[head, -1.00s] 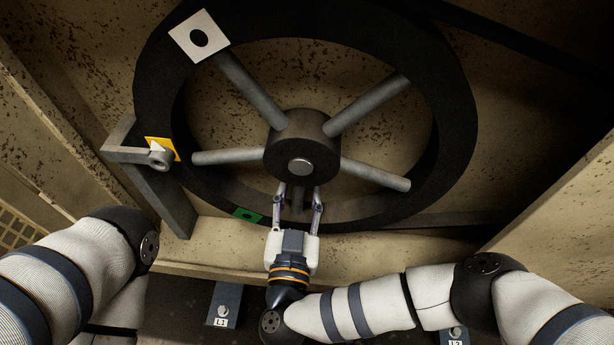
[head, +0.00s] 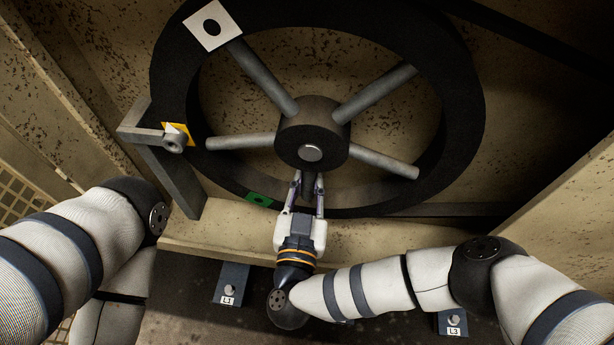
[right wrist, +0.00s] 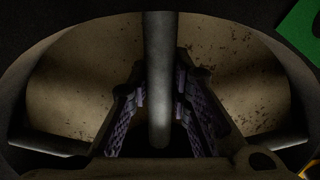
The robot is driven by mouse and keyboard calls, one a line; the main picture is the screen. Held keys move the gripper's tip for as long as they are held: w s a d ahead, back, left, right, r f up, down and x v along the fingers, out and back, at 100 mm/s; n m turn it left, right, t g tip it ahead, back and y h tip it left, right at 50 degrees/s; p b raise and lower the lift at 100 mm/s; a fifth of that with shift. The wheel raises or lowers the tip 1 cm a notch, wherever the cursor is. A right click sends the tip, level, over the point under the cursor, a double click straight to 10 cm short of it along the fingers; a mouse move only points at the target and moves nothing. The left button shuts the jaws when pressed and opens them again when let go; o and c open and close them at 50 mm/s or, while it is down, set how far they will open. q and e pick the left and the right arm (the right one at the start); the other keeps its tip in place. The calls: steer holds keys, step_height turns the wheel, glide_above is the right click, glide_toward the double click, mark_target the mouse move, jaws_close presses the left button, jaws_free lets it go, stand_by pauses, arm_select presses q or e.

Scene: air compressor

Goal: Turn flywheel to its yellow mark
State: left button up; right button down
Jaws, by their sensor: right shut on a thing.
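The black flywheel (head: 463,110) stands ahead with a dark hub (head: 312,133) and grey spokes. A yellow mark (head: 183,129) on its left rim lies behind the tip of a fixed grey pointer bracket (head: 150,136), partly hidden by it. A white plate with a black spot (head: 228,31) is at the upper left rim, a green mark (head: 260,200) at the lower left. My right gripper (head: 308,180) is shut on the lower spoke just below the hub; the spoke (right wrist: 159,60) runs between its fingers in the right wrist view. My left gripper is out of view.
A pale ledge (head: 380,235) runs below the wheel. Blocks labelled L1 (head: 231,282) and L3 (head: 452,322) stand below it. A side wall (head: 565,190) is at right and a grating (head: 22,195) at left. My left arm is beside the bracket's foot.

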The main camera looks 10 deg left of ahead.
steer(key=c, duration=1.4)
jaws_free()
steer(key=shift+c, duration=0.2)
steer(key=s, duration=0.7)
steer(key=shift+s, duration=0.2)
steer(key=shift+a, duration=0.1)
